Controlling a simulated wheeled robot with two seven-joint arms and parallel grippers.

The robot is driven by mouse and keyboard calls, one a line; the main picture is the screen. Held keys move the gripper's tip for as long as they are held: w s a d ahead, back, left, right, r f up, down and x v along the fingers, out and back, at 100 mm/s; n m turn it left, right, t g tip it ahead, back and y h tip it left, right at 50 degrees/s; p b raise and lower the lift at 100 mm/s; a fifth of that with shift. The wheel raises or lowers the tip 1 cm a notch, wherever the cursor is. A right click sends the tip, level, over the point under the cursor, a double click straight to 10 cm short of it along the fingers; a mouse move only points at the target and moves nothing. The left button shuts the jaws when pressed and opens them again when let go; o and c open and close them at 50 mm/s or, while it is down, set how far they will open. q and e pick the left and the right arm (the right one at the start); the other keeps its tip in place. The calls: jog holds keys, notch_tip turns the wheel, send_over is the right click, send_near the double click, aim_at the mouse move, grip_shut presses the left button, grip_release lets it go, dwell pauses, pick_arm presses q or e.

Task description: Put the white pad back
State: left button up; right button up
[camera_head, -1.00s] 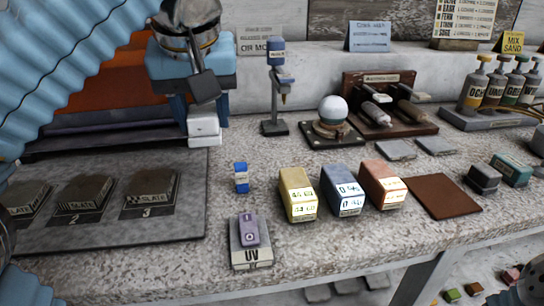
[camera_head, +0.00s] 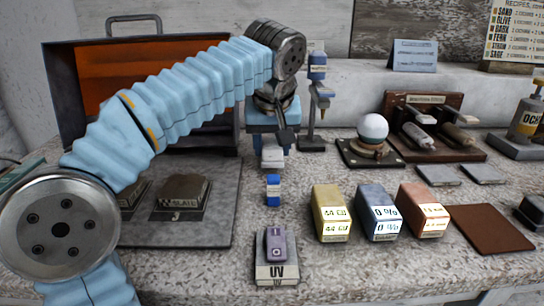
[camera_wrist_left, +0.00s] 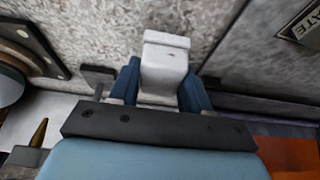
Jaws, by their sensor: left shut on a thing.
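The white pad (camera_head: 272,154) is a small pale block, held by my left gripper (camera_head: 270,134). My right gripper is not in view.
A purple block (camera_head: 276,245) lies on the UV pad in front. Yellow (camera_head: 331,212), blue (camera_head: 379,212) and orange (camera_head: 423,209) blocks stand to the right. A white sphere on a stand (camera_head: 373,128) and a small post (camera_head: 316,100) are behind. The slate board (camera_head: 215,215) is left.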

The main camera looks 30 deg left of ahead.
pick_arm(q)
jog(key=shift+s+f, duration=0.15)
jog(key=shift+f, duration=1)
jog(key=shift+f, duration=0.15)
jog(key=o, duration=1.1)
jog(key=shift+o, duration=0.2)
jog(key=shift+r, duration=0.4)
jog(key=p+v, duration=0.2)
jog(key=v, duration=0.9)
jog(key=shift+s+r+p, duration=0.15)
jog(key=shift+r+p, duration=0.05)
jog(key=shift+p, duration=0.15)
jog(key=shift+d, duration=0.15)
